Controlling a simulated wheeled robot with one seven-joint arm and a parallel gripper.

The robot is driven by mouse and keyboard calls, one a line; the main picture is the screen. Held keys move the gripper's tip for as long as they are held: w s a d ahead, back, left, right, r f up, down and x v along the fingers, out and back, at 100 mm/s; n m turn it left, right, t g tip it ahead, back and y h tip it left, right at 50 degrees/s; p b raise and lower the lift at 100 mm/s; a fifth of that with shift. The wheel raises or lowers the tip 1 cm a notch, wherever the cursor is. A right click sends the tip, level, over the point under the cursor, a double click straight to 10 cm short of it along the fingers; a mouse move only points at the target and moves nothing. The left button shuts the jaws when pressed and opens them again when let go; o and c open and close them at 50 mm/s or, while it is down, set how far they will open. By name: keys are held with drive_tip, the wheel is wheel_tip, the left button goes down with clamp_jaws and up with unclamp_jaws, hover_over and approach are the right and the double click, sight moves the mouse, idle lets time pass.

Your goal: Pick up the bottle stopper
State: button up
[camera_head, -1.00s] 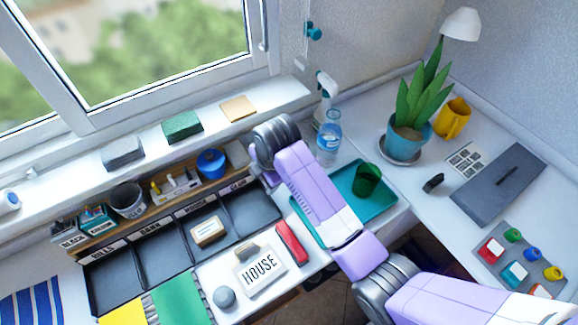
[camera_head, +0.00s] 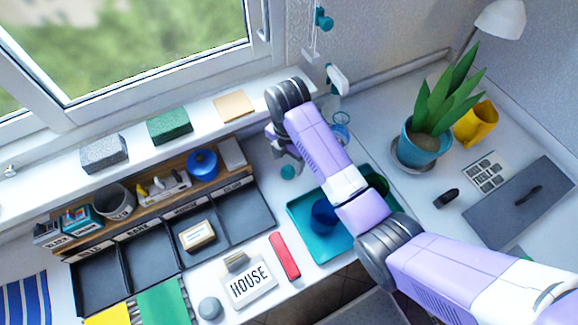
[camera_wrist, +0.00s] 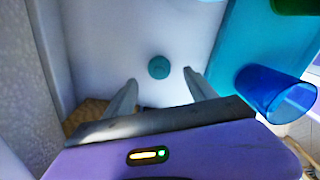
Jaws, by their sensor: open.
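The bottle stopper looks to be the small round teal piece (camera_wrist: 158,67) on the white surface in the wrist view. It also shows in the head view as a small teal round (camera_head: 288,172) left of the teal tray. My gripper (camera_wrist: 160,79) is open and empty. Its two fingers point toward the stopper, which appears centred between and just beyond the fingertips. I cannot tell the remaining distance. In the head view my gripper (camera_head: 287,150) hangs just above the stopper, partly hidden by my wrist.
The teal tray (camera_head: 303,212) lies right of the stopper, with a blue cup (camera_wrist: 272,95) and a green cup (camera_head: 379,184). A clear bottle (camera_head: 341,124) stands behind my arm. A shelf edge and black compartments (camera_head: 245,212) lie to the left.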

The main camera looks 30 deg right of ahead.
drive_tip(key=shift+f, duration=2.65)
clamp_jaws()
drive_tip(key=shift+r, duration=0.15)
wheel_tip(320, 180, up, 11)
wheel_tip(320, 180, up, 8)
drive_tip(key=r+p, duration=0.1)
drive_tip(key=p, duration=0.7)
hover_over(288, 168)
drive_tip(key=shift+f, duration=0.25)
